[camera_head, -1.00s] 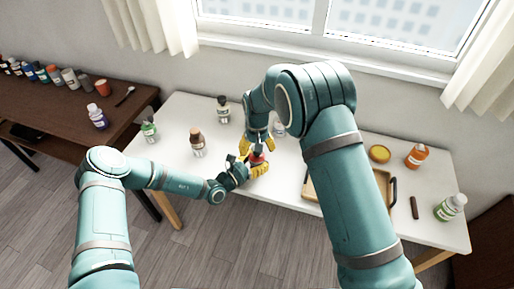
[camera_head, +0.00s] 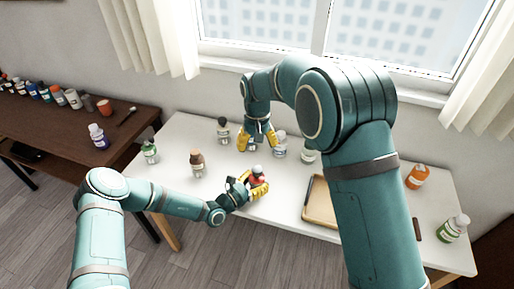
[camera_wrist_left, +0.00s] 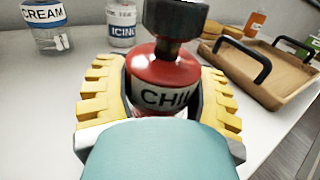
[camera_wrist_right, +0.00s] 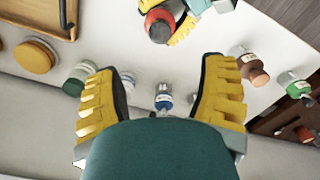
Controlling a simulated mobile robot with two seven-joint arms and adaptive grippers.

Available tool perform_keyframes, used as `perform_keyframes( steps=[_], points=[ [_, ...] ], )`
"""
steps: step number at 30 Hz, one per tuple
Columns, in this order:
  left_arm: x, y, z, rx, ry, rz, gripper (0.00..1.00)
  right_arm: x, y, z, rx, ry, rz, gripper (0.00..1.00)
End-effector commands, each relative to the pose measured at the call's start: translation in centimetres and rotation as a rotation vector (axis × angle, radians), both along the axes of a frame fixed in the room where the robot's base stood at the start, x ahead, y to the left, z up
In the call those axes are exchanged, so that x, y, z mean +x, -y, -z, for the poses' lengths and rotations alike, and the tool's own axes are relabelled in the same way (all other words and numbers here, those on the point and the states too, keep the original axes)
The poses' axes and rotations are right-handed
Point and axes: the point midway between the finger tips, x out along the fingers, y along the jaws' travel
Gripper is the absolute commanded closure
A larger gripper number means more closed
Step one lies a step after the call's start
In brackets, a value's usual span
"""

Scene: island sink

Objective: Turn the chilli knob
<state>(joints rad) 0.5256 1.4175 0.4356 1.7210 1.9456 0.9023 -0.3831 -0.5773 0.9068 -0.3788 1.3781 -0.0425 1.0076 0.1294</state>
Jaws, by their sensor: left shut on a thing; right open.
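The red chilli bottle (camera_head: 257,179) has a dark knob (camera_wrist_left: 175,22) on top and a label reading "CHI" in the left wrist view (camera_wrist_left: 163,88). My left gripper (camera_head: 262,186) is shut around the bottle's body, and the knob stands clear above its fingers. My right gripper (camera_head: 257,142) is open and empty, behind and apart from the bottle. In the right wrist view, nothing is between its fingers in contact, and the chilli bottle (camera_wrist_right: 158,27) shows beyond them, held in the left gripper's yellow fingers.
Icing (camera_wrist_left: 121,25) and cream (camera_wrist_left: 47,28) jars stand behind. A brown-capped bottle (camera_head: 197,165) stands left. A wooden tray (camera_head: 320,216) with dark handles lies right, partly hidden by my right arm. An orange bottle (camera_head: 416,177) is farther right. White table is clear around the chilli bottle.

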Motion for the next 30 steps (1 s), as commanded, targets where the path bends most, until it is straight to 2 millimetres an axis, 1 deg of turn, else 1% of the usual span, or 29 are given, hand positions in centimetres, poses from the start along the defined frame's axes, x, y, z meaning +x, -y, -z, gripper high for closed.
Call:
perform_keyframes(
  steps=[13, 17, 20, 25, 30],
  points=[
    [0.0, 0.0, 0.0, 0.001, -0.001, 0.000, 0.81, 0.0, 0.0, 0.1, 0.001, 0.000, -0.001, 0.29],
    [0.0, 0.0, 0.0, 0.001, -0.001, 0.000, 0.81, -0.1, 0.5, 0.6, 0.012, -0.005, -0.031, 0.29],
    [0.0, 0.0, 0.0, 0.000, 0.000, 0.000, 0.81, -0.3, 1.3, 1.5, 0.039, -0.011, -0.100, 0.29],
    [0.0, 0.0, 0.0, 0.000, 0.000, 0.000, 0.81, -0.9, 2.7, 3.1, 0.116, 0.009, -0.302, 0.29],
    [0.0, 0.0, 0.0, 0.001, -0.001, 0.000, 0.81, -1.4, 3.6, 3.4, 0.194, 0.085, -0.534, 0.29]
  ],
)
